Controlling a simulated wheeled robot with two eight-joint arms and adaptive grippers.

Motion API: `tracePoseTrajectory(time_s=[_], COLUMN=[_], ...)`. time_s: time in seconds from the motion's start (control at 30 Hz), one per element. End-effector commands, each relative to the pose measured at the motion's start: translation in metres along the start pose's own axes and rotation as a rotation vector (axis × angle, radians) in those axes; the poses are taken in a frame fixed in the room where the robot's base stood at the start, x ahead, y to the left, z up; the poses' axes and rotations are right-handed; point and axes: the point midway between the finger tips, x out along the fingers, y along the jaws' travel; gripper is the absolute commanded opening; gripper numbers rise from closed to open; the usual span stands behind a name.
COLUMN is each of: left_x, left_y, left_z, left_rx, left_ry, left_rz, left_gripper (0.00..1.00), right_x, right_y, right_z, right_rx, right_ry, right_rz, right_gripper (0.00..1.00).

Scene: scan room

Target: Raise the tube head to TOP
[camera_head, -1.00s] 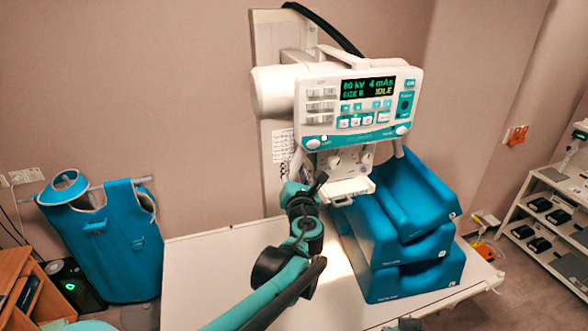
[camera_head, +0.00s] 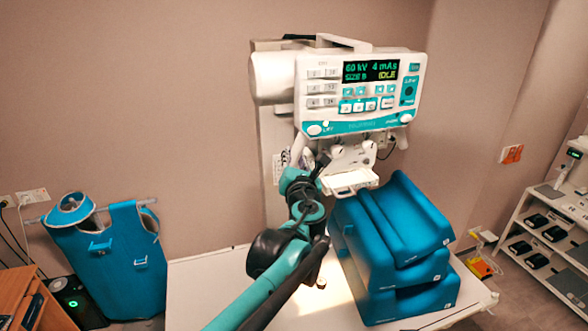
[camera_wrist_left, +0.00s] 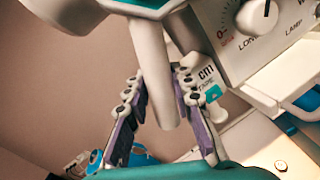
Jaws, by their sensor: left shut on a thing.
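The white tube head (camera_head: 352,92) with its teal-edged control panel hangs on a wall column above the table. Its display reads 4 mAs and IDLE. My left gripper (camera_head: 304,168) is at the lower left of the tube head. In the left wrist view, the fingers of my left gripper (camera_wrist_left: 158,90) are on either side of a white round handle bar (camera_wrist_left: 153,62), shut on it. The head's knob panel (camera_wrist_left: 262,40) shows at the right there. The fingertips are largely hidden in the head view. My right gripper is not in view.
Blue stacked cushions (camera_head: 405,245) stand on the white table (camera_head: 200,290) below and right of the head. A blue apron (camera_head: 105,262) hangs at the left. A shelf cart (camera_head: 545,255) stands at the right. The wall above the head is clear.

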Motion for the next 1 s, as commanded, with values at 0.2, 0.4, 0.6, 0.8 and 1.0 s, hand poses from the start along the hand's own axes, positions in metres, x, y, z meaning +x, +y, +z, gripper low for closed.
tracePoseTrajectory(time_s=[0.2, 0.4, 0.6, 0.8, 1.0], left_x=[0.0, 0.0, 0.0, 0.0, 0.0], left_y=[0.016, 0.021, 0.021, 0.021, 0.021], left_z=[0.037, 0.047, 0.047, 0.047, 0.047], left_rx=[0.002, 0.001, 0.0, 0.0, 0.0], left_ry=[-0.001, 0.0, 0.0, 0.0, 0.0], left_rz=[0.0, 0.0, 0.0, 0.0, 0.0], left_gripper=[0.0, 0.0, 0.0, 0.36, 0.45], right_x=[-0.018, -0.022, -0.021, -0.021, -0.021], right_y=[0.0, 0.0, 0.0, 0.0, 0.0], right_z=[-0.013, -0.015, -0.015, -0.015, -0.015], right_rx=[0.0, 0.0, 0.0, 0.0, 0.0], right_ry=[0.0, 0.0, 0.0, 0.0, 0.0], right_rz=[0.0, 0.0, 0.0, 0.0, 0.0], right_gripper=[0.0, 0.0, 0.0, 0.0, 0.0])
